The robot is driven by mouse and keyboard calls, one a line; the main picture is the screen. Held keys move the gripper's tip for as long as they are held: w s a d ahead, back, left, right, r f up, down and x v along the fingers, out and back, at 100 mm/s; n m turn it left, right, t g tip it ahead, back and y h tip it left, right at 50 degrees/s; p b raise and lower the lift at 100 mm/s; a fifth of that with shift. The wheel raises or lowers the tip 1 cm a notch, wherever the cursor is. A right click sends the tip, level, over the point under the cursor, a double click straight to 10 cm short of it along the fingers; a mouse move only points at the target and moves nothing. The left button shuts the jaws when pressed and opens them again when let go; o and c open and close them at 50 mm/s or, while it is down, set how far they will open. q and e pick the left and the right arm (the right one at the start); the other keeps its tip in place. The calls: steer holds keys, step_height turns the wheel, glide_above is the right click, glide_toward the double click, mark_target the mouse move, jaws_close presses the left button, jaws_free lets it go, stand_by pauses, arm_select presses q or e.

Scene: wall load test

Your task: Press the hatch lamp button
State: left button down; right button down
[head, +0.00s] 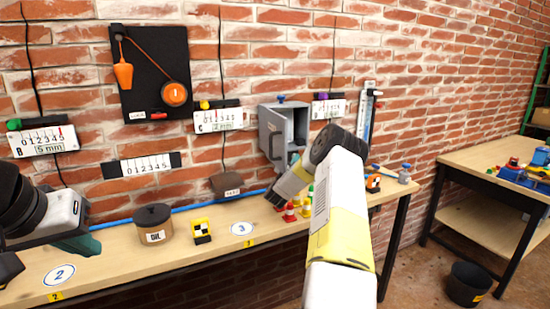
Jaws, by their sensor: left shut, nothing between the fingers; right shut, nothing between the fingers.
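A grey metal box (271,134), apparently the hatch, is fixed to the brick wall with its front open. A blue knob (281,98) sits on its top; I cannot tell whether this is the lamp button. My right arm reaches up in front of the box's right side and bends down to the left. My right gripper (275,199) is low at its end, below the box, near the bench top; its fingers show poorly.
The bench (120,262) holds a brown OIL pot (154,226), a yellow-black block (201,231) and red-topped pieces (289,212). Gauges with green (13,124), yellow (204,104) and purple (322,96) knobs hang on the wall. A second table (470,163) stands right.

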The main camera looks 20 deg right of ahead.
steer(key=shift+s, duration=0.6)
steer(key=shift+s+d, duration=0.1)
steer(key=shift+s, duration=0.05)
steer(key=s, duration=0.5)
steer(key=shift+s+d, duration=0.2)
steer(key=shift+s, duration=0.15)
steer(key=shift+s, duration=0.1)
stand_by(0.8)
